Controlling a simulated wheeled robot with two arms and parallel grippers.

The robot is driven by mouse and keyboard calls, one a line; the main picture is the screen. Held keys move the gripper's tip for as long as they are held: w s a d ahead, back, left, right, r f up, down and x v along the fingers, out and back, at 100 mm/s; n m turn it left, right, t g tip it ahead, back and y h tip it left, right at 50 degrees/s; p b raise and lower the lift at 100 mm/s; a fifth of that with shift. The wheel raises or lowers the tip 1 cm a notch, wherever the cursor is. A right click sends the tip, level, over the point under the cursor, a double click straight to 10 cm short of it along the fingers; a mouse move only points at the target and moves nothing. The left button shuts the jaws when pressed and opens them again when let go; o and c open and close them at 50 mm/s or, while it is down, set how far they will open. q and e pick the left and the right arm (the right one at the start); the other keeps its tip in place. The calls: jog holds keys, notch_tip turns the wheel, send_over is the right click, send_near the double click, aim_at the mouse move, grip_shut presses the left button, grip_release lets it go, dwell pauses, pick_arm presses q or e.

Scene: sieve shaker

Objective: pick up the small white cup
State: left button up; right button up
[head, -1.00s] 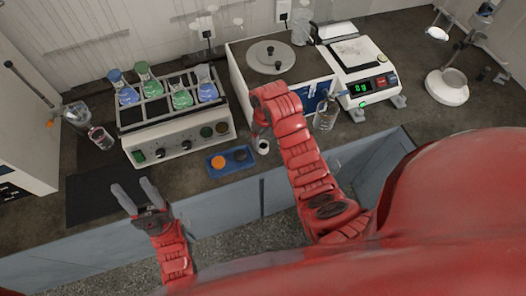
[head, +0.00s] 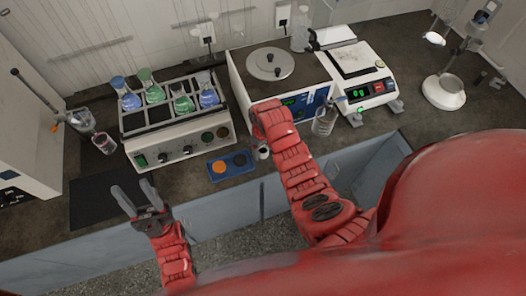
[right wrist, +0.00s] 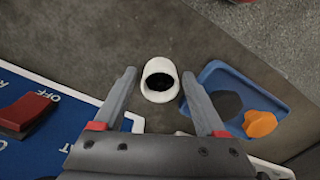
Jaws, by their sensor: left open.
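The small white cup (head: 262,153) stands on the dark bench, just right of the blue tray, in the head view. In the right wrist view the cup (right wrist: 160,92) shows its dark opening and lies between the two fingertips of my right gripper (right wrist: 158,74). That gripper is open and empty, with a gap on each side of the cup. I cannot tell whether the tips are level with the cup or above it. In the head view my right arm mostly hides this gripper. My left gripper (head: 133,188) is open and empty over the black mat's front edge.
A blue tray (head: 241,171) with an orange and a dark round piece sits close beside the cup. A machine with a round lid (head: 270,64) stands behind it. A glass beaker (head: 324,122) is to the right. A flask rack (head: 176,127) is to the left.

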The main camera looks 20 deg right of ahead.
grip_shut()
dwell(0.3)
